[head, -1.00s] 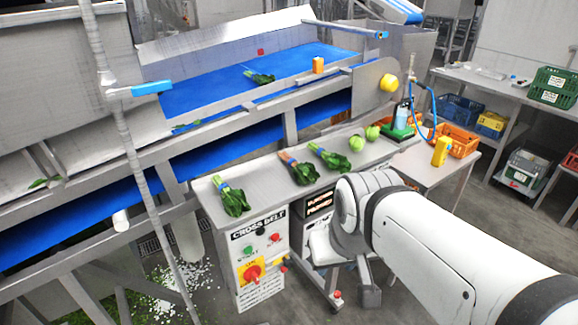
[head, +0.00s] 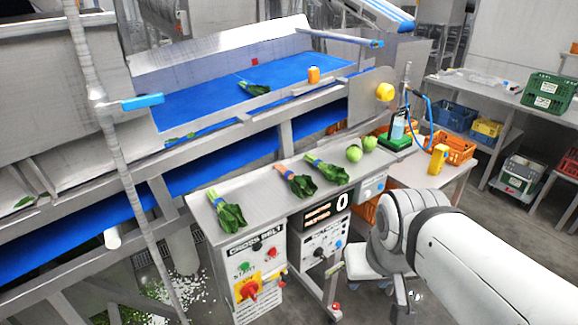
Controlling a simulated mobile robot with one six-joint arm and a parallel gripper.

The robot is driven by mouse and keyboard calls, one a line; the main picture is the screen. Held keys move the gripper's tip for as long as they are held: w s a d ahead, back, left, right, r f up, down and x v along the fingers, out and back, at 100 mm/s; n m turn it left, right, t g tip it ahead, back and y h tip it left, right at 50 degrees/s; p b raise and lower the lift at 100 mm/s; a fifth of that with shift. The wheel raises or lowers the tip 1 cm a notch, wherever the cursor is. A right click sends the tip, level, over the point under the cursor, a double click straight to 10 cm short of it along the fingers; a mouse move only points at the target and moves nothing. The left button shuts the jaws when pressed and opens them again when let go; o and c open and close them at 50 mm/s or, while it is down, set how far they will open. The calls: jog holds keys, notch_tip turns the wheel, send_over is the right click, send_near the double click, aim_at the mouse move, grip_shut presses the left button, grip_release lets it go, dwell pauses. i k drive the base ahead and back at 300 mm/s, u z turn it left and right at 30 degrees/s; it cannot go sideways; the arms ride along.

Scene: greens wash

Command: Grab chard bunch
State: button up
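Three leafy bunches lie on the grey steel worktop in the head view. The middle bunch (head: 301,184) has reddish-orange stems and looks like chard. The left bunch (head: 231,215) and the right bunch (head: 329,171) have dark green leaves and blue bands. Another leafy bunch (head: 256,89) lies on the blue belt. My arm comes in from the lower right, and its end part (head: 402,291) hangs low, right of the worktop and apart from the bunches. Its fingers cannot be made out clearly, and nothing held is visible.
Two round green heads (head: 354,154) sit at the worktop's right end. A green-based bottle stand (head: 397,141), a yellow bottle (head: 438,158) and an orange crate (head: 455,148) stand farther right. The blue conveyor belt (head: 215,97) runs behind. A control panel (head: 255,255) fronts the worktop.

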aim_at(301, 186)
jog(key=u, duration=0.05)
jog(key=i, duration=0.95)
jog(key=z, duration=0.05)
